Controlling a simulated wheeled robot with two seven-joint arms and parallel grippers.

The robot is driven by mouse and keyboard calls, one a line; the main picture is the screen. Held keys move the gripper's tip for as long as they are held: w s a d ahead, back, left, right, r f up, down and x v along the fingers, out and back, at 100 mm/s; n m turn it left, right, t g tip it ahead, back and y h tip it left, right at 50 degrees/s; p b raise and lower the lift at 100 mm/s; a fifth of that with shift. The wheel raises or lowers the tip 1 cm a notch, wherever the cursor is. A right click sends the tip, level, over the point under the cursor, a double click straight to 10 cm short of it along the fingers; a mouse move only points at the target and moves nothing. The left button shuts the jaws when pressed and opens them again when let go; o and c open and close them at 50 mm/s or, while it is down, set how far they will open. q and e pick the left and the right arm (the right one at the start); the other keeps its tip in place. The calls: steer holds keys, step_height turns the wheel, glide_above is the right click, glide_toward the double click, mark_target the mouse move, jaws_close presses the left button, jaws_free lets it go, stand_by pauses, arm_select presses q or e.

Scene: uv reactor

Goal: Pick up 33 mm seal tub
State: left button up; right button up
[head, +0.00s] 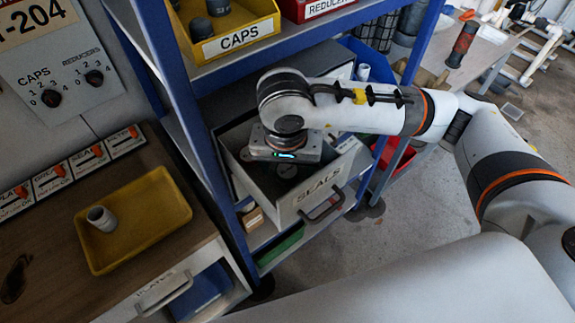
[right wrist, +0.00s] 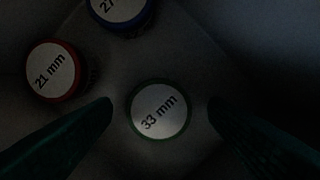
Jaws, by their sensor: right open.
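The 33 mm seal tub (right wrist: 160,111) has a white lid marked "33 mm" and a green rim. In the right wrist view it stands between the two fingers of my right gripper (right wrist: 160,108), with a gap on each side. The gripper is open. In the head view my right gripper (head: 287,150) points down into the open drawer marked SEALS (head: 318,198); its fingers and the tub are hidden there. My left gripper is not in view.
A red-rimmed 21 mm tub (right wrist: 53,70) and a blue-rimmed tub (right wrist: 121,12) stand close by in the drawer. Blue shelf posts (head: 196,130) flank the drawer. A yellow tray (head: 135,250) with a grey fitting (head: 101,218) lies on the bench.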

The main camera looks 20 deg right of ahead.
steer(key=shift+w+f, duration=0.1)
steer(key=shift+f, duration=0.4)
steer(key=c, duration=1.1)
